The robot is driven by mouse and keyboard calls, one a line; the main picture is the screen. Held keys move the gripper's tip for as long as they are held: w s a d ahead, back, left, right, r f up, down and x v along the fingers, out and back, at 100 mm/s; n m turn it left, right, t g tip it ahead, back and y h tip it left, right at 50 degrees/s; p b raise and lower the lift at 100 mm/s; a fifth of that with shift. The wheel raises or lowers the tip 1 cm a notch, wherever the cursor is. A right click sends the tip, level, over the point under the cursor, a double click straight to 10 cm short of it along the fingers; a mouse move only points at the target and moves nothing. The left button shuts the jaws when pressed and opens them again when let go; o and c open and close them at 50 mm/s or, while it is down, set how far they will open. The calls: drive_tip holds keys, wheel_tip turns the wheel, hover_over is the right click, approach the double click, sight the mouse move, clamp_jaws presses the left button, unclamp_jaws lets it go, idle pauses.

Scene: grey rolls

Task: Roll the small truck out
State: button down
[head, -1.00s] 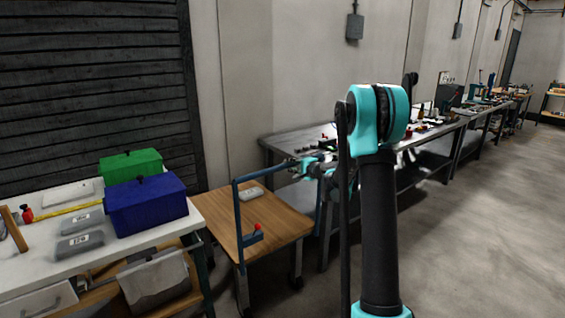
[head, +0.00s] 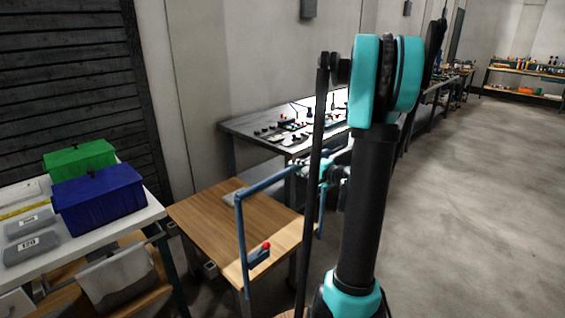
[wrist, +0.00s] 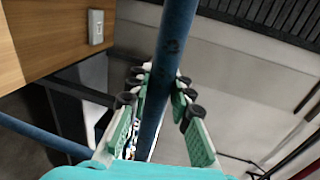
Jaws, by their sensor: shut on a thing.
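The small truck has a wooden deck (head: 205,213) and a blue tube handle (head: 240,225) standing at its near end. It stands right of the white table. My gripper (head: 318,172) is at the top bar of the handle, partly hidden by my arm. In the wrist view the blue bar (wrist: 176,35) runs between the green fingers of my gripper (wrist: 160,90), which are shut on it. A pale box with a switch (wrist: 96,27) lies on the deck in the wrist view. A red knob (head: 266,245) sits on a blue lever at the handle. The wheels are mostly hidden.
The white table (head: 135,221) with blue (head: 100,200) and green (head: 80,158) boxes stands close at the truck's left. A metal workbench (head: 245,127) with tools is behind it, along the wall. Open concrete floor (head: 450,210) lies to the right.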

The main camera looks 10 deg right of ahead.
drive_tip(key=shift+f+v, duration=0.15)
drive_tip(key=shift+v, duration=0.7)
drive_tip(key=shift+f+v, duration=0.2)
drive_tip(key=shift+v, duration=0.7)
drive_tip(key=shift+f+v, duration=0.15)
drive_tip(key=shift+v, duration=0.7)
drive_tip(key=shift+s, duration=0.1)
drive_tip(key=c, duration=1.3)
unclamp_jaws()
drive_tip(key=v, duration=1.2)
drive_tip(key=shift+d, duration=0.1)
drive_tip(key=shift+f, duration=0.1)
